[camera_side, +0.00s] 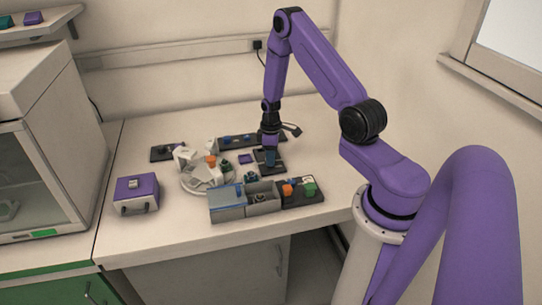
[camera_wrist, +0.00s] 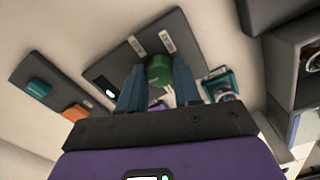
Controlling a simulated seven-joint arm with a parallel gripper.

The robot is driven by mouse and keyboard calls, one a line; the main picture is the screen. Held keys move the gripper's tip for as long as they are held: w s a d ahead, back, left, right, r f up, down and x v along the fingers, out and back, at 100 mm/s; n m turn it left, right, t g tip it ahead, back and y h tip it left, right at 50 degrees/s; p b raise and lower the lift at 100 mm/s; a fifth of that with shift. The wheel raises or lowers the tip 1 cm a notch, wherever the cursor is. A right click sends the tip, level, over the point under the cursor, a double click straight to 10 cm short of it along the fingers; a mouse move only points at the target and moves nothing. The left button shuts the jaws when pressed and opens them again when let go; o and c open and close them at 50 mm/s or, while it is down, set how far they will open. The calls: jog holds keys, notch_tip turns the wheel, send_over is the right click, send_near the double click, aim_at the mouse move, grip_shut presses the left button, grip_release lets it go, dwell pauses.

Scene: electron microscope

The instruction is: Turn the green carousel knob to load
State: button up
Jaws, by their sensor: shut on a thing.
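The green carousel knob (camera_wrist: 159,70) stands on a dark plate (camera_wrist: 118,62) in the wrist view. My gripper (camera_wrist: 159,84) has its two blue fingers on either side of the knob, shut on it. A small lit indicator (camera_wrist: 109,92) shows beside the left finger. In the side view my gripper (camera_side: 270,160) points down at a dark plate in the middle of the bench, and the knob is hidden there.
A round white carousel (camera_side: 205,184) is close on the left, with a purple case (camera_side: 136,192) beyond. The right bench is clear.

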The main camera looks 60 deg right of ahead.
jog(key=shift+n, duration=0.6)
jog(key=o, duration=1.1)
jog(key=shift+c, duration=0.2)
notch_tip(320, 180, up, 18)
jog(key=shift+f, duration=0.25)
